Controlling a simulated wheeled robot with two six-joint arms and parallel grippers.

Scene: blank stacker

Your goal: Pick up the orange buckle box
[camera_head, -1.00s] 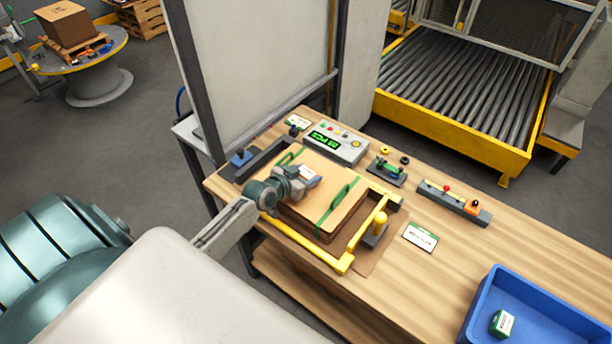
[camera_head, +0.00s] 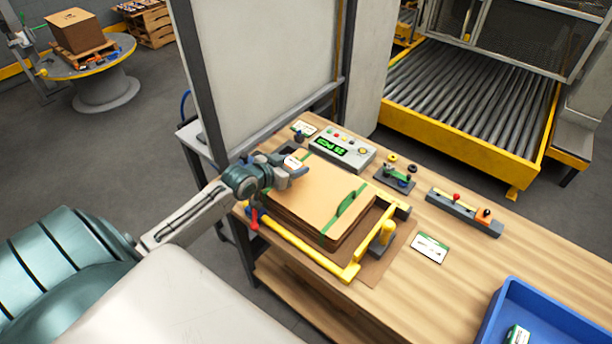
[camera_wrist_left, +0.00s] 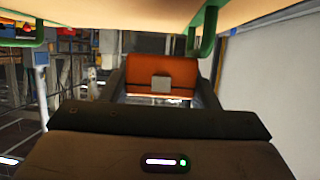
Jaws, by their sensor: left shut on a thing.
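In the left wrist view the orange buckle box (camera_wrist_left: 162,68), an orange block with a small grey square on its front, sits between the dark fingers of my left gripper (camera_wrist_left: 162,88). The fingers are shut on it. In the head view my left gripper (camera_head: 297,172) is at the back left part of a flat cardboard stack (camera_head: 325,195) with green straps. The box cannot be made out there, as the gripper hides it. My right gripper is in neither current view.
A yellow frame (camera_head: 300,246) borders the stack on the wooden table (camera_head: 462,262). A display box (camera_head: 342,150), a small fixture (camera_head: 396,179) and a grey holder (camera_head: 463,212) with an orange block stand behind and right. A blue bin (camera_head: 555,312) is at front right. A pale panel (camera_head: 260,70) rises behind.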

